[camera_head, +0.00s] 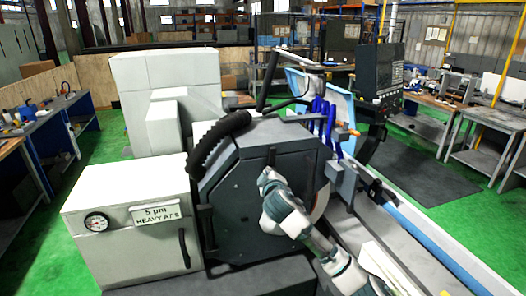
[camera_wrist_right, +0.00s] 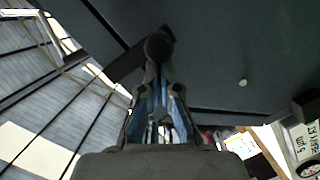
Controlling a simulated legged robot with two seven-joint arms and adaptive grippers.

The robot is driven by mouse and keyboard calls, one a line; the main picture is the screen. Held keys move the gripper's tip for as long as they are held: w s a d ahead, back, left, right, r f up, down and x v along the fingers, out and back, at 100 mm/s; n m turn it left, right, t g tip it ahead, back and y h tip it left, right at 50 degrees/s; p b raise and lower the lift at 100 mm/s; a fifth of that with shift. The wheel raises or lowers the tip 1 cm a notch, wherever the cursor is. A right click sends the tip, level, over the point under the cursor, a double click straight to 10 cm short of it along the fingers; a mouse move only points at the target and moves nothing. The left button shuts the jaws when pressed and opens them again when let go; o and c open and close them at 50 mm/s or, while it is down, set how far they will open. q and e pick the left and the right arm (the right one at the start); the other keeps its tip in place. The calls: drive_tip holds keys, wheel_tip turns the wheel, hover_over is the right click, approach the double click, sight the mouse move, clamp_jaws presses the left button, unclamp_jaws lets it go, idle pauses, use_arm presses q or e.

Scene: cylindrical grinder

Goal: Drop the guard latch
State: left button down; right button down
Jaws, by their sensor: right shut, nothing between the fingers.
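The dark wheel guard (camera_head: 232,185) of the grinder stands in the middle of the head view, with part of the pale wheel showing at its right edge. My right arm reaches up in front of it, with the right gripper (camera_wrist_right: 160,76) shut and empty at the guard's face. In the right wrist view a dark bar with a round knob (camera_wrist_right: 158,46), which looks like the guard latch, lies just beyond the fingertips, against the guard face (camera_wrist_right: 235,45). The bar slants down to the left. Whether the fingers touch the knob I cannot tell. My left gripper is out of view.
A white cabinet (camera_head: 135,225) with a gauge stands left of the guard. A black corrugated hose (camera_head: 215,142) arches over the guard's left side. Blue hoses (camera_head: 322,115) and the control panel (camera_head: 378,72) are at the right. A long rail runs to the lower right.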

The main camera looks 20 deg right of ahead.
drive_tip(key=shift+d+n, duration=0.2)
drive_tip(key=shift+n, duration=0.2)
drive_tip(key=shift+f, duration=0.1)
idle(0.3)
